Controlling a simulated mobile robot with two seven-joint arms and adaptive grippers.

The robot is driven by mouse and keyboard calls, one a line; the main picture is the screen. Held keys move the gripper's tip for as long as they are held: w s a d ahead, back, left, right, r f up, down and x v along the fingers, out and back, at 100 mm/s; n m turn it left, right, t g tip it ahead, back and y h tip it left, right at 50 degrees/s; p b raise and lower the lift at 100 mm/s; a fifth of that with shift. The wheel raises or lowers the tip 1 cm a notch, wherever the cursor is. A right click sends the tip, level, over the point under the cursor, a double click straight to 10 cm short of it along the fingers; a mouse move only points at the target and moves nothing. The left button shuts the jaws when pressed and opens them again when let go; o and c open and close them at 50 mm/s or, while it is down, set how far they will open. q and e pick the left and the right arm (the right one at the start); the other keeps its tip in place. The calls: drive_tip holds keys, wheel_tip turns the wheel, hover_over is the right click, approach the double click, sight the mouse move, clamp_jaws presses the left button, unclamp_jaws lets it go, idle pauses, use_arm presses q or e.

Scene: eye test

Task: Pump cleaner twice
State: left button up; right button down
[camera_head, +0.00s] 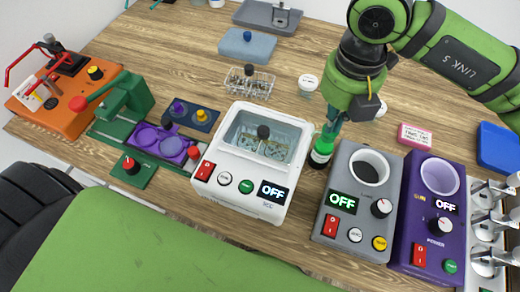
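A small dark bottle with a bright green top and a white-green label (321,152) stands on the wooden table, between the white device and the grey device. It is most likely the cleaner, though its pump head is partly hidden. My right gripper (333,127) reaches down from the upper right and points at the bottle's top. Its fingers look close together and at or just above the green top. I cannot tell whether they touch it or whether they are shut. My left gripper is not in view.
A white bath device reading OFF (292,135) stands close left of the bottle. A grey device (335,222) and a purple device (432,212) stand right. A small jar (308,83) and a wire rack (262,82) lie behind.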

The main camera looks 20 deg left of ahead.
drive_tip(key=shift+r+p, duration=0.4)
drive_tip(key=shift+r, duration=1.2)
drive_tip(key=shift+f, duration=0.15)
drive_tip(key=shift+f+b, duration=1.55)
drive_tip(key=shift+b, duration=0.3)
drive_tip(key=shift+r, duration=0.2)
drive_tip(key=shift+r+p, duration=0.6)
drive_tip(key=shift+r, duration=0.9)
